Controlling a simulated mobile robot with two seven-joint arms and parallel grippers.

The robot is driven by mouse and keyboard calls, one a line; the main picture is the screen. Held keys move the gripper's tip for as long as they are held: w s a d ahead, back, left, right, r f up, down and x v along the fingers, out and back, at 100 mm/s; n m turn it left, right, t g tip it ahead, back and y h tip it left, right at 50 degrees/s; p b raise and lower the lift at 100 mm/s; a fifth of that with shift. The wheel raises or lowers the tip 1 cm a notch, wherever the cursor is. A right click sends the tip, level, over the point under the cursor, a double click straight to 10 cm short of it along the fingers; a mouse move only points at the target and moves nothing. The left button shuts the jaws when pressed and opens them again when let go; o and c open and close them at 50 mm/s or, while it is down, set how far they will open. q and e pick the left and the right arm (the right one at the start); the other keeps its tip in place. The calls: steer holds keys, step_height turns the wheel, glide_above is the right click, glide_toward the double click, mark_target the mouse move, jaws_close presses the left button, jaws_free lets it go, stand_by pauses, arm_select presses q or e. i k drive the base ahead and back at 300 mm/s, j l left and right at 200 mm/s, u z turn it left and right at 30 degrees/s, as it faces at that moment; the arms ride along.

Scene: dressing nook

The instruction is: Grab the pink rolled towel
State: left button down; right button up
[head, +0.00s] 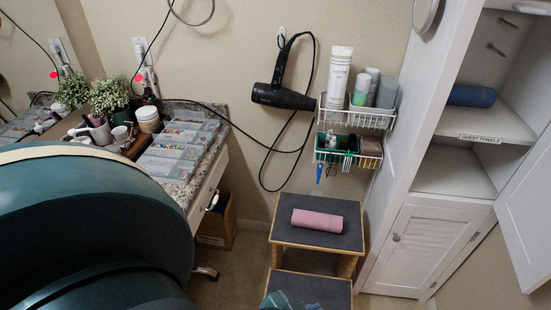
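The pink rolled towel (317,220) lies on its side on the dark top of a wooden step stool (345,242), near the middle of that upper step. Its full length shows, and nothing touches it from above. I see no gripper fingers in the head view, so neither gripper can be placed relative to the towel.
A blue rolled towel (471,95) lies on a shelf (495,126) labelled "GUEST TOWELS" in the white cabinet. Wire baskets (357,117) with bottles and a black hair dryer (283,97) hang above the stool. Its cord loops down the wall. A cluttered counter (216,132) stands left.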

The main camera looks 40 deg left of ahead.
mark_target(319, 222)
steer(key=u, duration=0.95)
steer(key=i+z, duration=0.75)
